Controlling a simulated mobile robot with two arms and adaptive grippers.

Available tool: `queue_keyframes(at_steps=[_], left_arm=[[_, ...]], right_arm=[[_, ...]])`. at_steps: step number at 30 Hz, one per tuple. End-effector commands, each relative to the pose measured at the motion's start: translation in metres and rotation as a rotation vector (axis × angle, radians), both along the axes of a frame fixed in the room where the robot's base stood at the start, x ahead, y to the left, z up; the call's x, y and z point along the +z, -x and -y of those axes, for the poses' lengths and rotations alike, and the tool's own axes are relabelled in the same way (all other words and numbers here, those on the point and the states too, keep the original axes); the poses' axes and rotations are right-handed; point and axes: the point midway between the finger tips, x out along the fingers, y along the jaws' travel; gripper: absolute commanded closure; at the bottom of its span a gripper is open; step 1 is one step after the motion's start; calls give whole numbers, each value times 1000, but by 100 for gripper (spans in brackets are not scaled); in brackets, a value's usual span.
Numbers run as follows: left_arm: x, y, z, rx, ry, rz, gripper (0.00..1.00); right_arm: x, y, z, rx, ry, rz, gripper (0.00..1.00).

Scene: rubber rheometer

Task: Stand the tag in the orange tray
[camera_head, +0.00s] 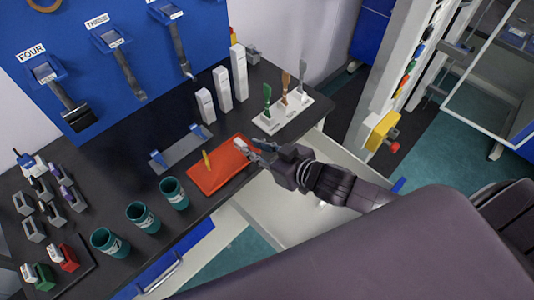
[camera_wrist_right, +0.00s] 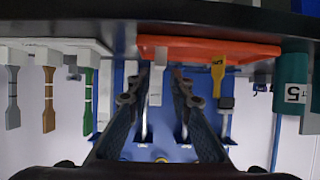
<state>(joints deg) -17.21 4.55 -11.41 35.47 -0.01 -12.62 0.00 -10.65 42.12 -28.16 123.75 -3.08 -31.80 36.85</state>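The orange tray (camera_head: 222,166) lies flat on the dark bench. A yellow dumbbell-shaped piece, which looks like the tag (camera_head: 207,159), stands close to upright in its left part. In the right wrist view, which is upside down, the tray (camera_wrist_right: 205,46) is along the top and the tag (camera_wrist_right: 218,72) points down from it, right of my fingers. My right gripper (camera_head: 259,150) is at the tray's right edge with its fingers apart. In the wrist view the gripper (camera_wrist_right: 161,88) shows no contact with the tag. My left gripper is not in view.
Several teal cups (camera_head: 174,193) stand left of the tray. A white rack (camera_head: 283,115) with green, brown and grey dumbbell pieces is at the right, and white posts (camera_head: 222,90) stand behind. A grey stand (camera_head: 180,148) lies near the tray's back left. A blue board (camera_head: 110,65) rises behind.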

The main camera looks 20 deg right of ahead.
Motion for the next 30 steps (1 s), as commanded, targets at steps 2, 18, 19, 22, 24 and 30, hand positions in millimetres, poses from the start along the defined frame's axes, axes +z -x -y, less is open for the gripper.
queue_keyframes(at_steps=[2, 18, 19, 22, 24, 30], left_arm=[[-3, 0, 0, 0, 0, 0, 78], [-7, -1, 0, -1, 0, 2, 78], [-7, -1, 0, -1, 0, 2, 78], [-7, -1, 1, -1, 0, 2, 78], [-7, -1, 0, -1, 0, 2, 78], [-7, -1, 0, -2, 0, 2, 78]], right_arm=[[3, 13, 6, 0, 2, -2, 80], [24, 45, 20, -1, 0, 0, 80], [24, 45, 20, -1, 0, 0, 80], [24, 45, 20, -1, 0, 0, 80], [24, 45, 20, -1, 0, 0, 80], [24, 45, 20, -1, 0, 0, 80]])
